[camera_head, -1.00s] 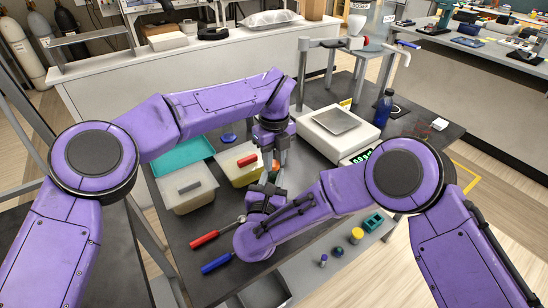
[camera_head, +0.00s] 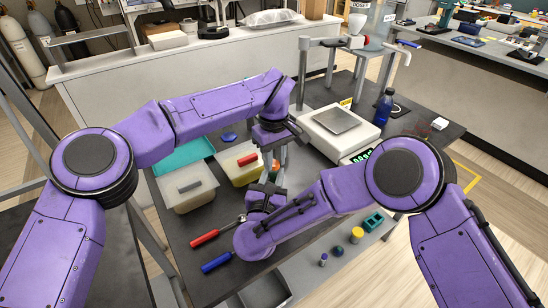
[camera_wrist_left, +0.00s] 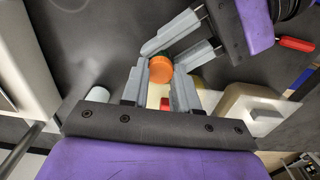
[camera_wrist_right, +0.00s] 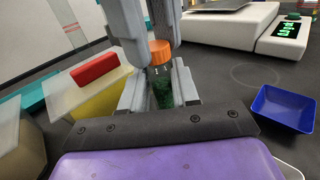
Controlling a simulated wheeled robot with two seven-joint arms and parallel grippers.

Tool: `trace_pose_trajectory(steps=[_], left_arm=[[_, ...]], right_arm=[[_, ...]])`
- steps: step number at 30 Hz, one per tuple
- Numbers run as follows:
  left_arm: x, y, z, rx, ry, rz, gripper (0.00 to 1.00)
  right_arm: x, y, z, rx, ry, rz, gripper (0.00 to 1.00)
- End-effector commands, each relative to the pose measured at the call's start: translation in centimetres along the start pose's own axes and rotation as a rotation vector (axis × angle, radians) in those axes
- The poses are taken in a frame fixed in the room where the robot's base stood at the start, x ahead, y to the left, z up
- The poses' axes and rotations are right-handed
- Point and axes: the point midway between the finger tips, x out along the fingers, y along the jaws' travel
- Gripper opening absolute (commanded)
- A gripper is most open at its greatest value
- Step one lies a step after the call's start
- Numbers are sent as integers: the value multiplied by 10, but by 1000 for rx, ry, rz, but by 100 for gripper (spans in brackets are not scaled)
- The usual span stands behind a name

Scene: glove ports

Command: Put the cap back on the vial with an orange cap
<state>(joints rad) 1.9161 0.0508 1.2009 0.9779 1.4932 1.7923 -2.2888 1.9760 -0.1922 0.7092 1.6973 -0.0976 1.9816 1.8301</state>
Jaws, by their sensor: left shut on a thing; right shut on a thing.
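My left gripper (camera_wrist_left: 162,80) is shut on the orange cap (camera_wrist_left: 160,69), which also shows in the right wrist view (camera_wrist_right: 159,51). My right gripper (camera_wrist_right: 157,90) is shut on the dark green vial (camera_wrist_right: 161,88), held upright. The cap is right at the top of the vial, in line with it; I cannot tell whether it is seated or just above the mouth. In the head view the left gripper (camera_head: 275,156) and right gripper (camera_head: 272,176) meet above the dark table, and their fingers hide most of the vial and cap.
A yellow tub with a red-handled lid (camera_head: 247,160) and a clear tub with a grey handle (camera_head: 190,187) stand at the left. A balance (camera_head: 340,121) stands behind right. A blue tray (camera_wrist_right: 284,108) lies nearby. Red (camera_head: 204,238) and blue-handled (camera_head: 217,262) tools lie in front.

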Motion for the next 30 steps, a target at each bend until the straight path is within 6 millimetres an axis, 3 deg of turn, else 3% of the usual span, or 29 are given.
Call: trace_pose_trajectory(steps=[3, 7, 11, 19, 20, 21, 30], left_arm=[[0, 0, 0, 306, -4, -1, 0], [0, 0, 0, 532, -5, -1, 0], [1, 0, 0, 620, -5, -1, 0], [0, 0, 0, 625, -5, -1, 0], [0, 0, 0, 625, -5, -1, 39], [0, 0, 0, 625, -5, -1, 52], [-1, 0, 0, 624, -3, 0, 55]], right_arm=[[0, -1, -1, -1, 2, -3, 0], [0, -1, -1, -1, 2, -3, 0], [0, -1, -1, -1, 1, -3, 0], [1, -1, -1, -1, 1, -4, 0], [1, -1, -1, -1, 1, -4, 0], [1, -1, -1, -1, 1, -4, 0], [0, -1, -1, -1, 1, -2, 0]])
